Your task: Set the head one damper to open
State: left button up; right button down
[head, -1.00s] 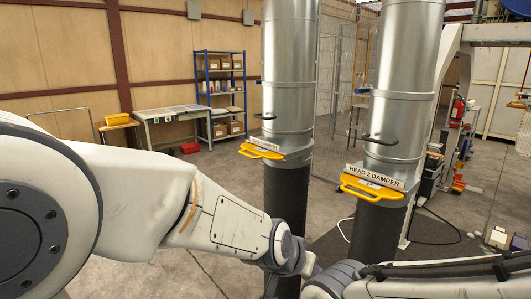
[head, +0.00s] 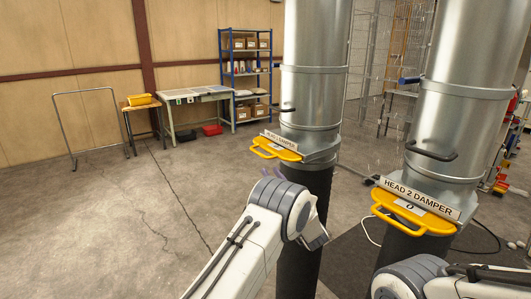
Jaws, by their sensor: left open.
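The head 1 damper is a yellow slide plate with a looped handle (head: 275,149), sticking out to the left from the collar of the left silver duct (head: 314,80). A white label (head: 281,140) stands above it. My left gripper (head: 271,173) shows only as small purplish tips past my grey wrist, just below and in front of the yellow handle. It is open and appears apart from the handle. My wrist hides most of this gripper. My right arm shows at the lower right, but its gripper is out of view.
The right duct (head: 465,90) carries a similar yellow plate (head: 413,212) labelled HEAD 2 DAMPER. Black hoses run down below both ducts. A workbench (head: 195,97), blue shelf (head: 246,70) and metal frame (head: 100,92) stand at the back. The floor at left is clear.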

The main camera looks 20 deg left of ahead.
aim_at(260, 154)
pick_arm(q)
jog(key=p+x, duration=0.3)
jog(key=x, duration=0.5)
jog(key=shift+w+a+r, duration=0.1)
jog(key=shift+w+r, duration=0.1)
jog(key=shift+r, duration=0.05)
jog(key=shift+w+a+r+p, duration=0.1)
jog(key=shift+w+a+p, duration=0.2)
jog(key=shift+a+p, duration=0.1)
grip_shut()
jog(key=shift+d, duration=0.1)
dwell(0.6)
